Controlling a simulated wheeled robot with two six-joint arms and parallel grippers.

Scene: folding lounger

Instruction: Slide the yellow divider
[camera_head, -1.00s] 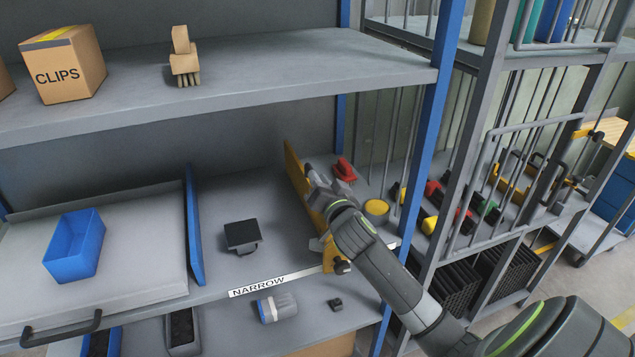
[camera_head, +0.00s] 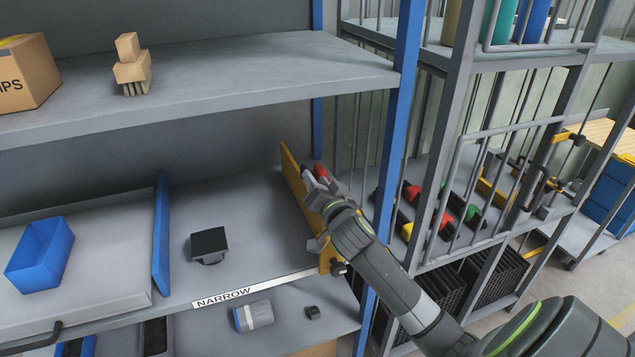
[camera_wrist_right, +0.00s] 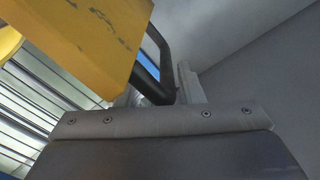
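The yellow divider (camera_head: 297,185) stands upright across the middle shelf, right of the black box and near the blue right post. My right gripper (camera_head: 318,182) is at its right face and hides part of it. In the right wrist view the divider (camera_wrist_right: 85,40) fills the upper left. Its dark handle (camera_wrist_right: 152,65) runs down between my fingers (camera_wrist_right: 160,97), which appear closed on it; the contact itself is partly hidden. My left gripper is not in view.
A blue upright divider (camera_head: 161,235) stands left of a black box (camera_head: 209,244). A NARROW label (camera_head: 224,297) lines the shelf edge. The blue post (camera_head: 396,140) is close on the right. A red object (camera_head: 321,171) shows behind my gripper. Shelf between the dividers is mostly clear.

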